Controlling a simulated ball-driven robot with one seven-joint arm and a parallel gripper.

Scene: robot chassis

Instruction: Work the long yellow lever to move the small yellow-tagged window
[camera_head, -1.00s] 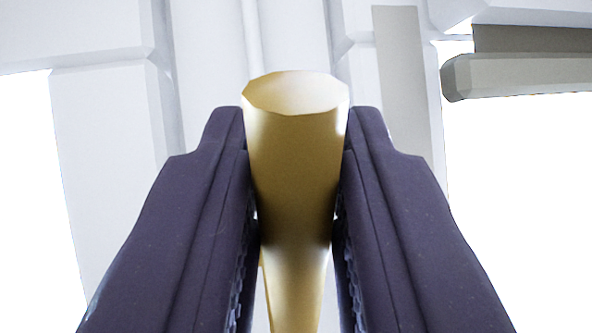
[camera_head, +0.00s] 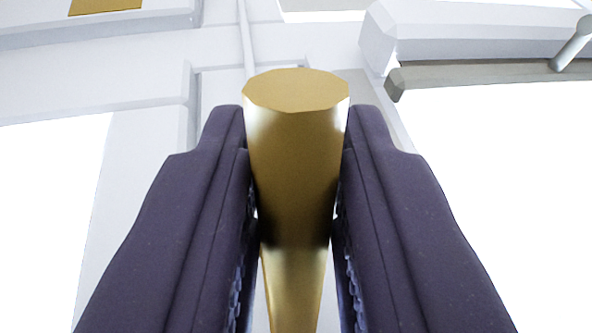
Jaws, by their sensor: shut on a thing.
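The long yellow lever (camera_head: 293,180) stands in the middle of the view, its flat, many-sided end towards the top and its thinner shaft running down out of the bottom edge. My gripper (camera_head: 296,160) has its two dark purple fingers on either side of the lever, shut on it near its thick end. A yellow patch (camera_head: 105,5) shows at the top left on a white frame part, cut off by the picture's edge. I cannot tell whether it is the tag of the small window.
White frame beams (camera_head: 100,75) cross behind the lever. At the upper right are a white beam (camera_head: 470,40), a grey bar (camera_head: 480,76) and a thin light rod (camera_head: 572,43). Bright blank areas lie at the lower left and right.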

